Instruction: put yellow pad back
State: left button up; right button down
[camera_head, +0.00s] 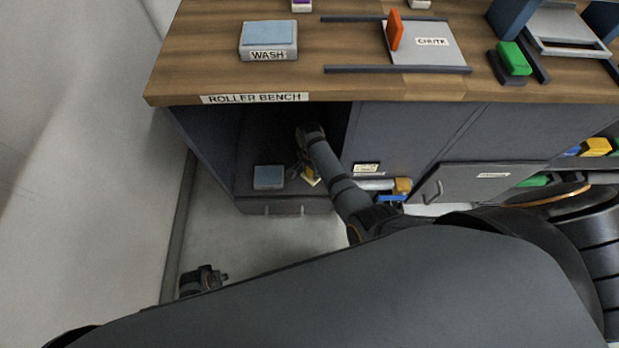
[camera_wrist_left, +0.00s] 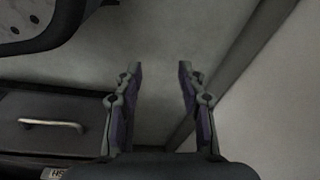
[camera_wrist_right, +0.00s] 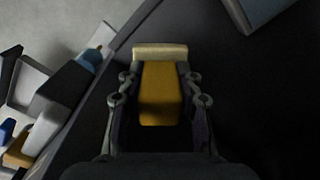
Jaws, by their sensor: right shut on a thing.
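The yellow pad (camera_wrist_right: 161,92) sits between the fingers of my right gripper (camera_wrist_right: 160,100), with a pale cream strip along its far end. My right gripper (camera_head: 303,170) is shut on it. In the head view it is inside the open compartment under the bench, and the yellow pad (camera_head: 311,175) shows only partly beside the fingers. My left gripper (camera_wrist_left: 160,72) is open and empty, its fingers apart above the floor. In the head view the left gripper (camera_head: 222,277) is low on the left, away from the bench.
A blue-topped pad (camera_head: 268,177) lies in the compartment, left of my right gripper. The roller bench (camera_head: 330,85) overhangs it. A WASH pad (camera_head: 268,38), orange piece (camera_head: 394,30) and green pad (camera_head: 514,58) are on top. An open drawer (camera_head: 372,184) holds coloured items at right.

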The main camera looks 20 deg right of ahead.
aim_at(309, 174)
jog(key=shift+w+f+b, duration=0.75)
jog(key=shift+f+b, duration=0.1)
jog(key=shift+b, duration=0.25)
jog(key=shift+w+f+b, duration=0.2)
jog(key=shift+f+b, duration=0.3)
jog(key=shift+b, duration=0.3)
notch_tip(309, 174, down, 3)
jog(key=b, duration=0.3)
jog(key=shift+r, duration=0.15)
pick_arm(q)
jog(key=w+d+r, duration=0.1)
jog(key=d+r, duration=0.1)
jog(key=r, duration=0.5)
jog(key=w+d+r+t+h, duration=0.1)
jog(key=w+d+r, duration=0.1)
jog(key=r, duration=0.5)
jog(key=shift+d+r, duration=0.3)
jog(key=shift+d, duration=0.2)
pick_arm(e)
jog(key=shift+r, duration=0.1)
pick_arm(q)
jog(key=shift+w, duration=0.15)
jog(key=shift+f, duration=0.1)
pick_arm(e)
jog(key=c, duration=0.9)
grip_release()
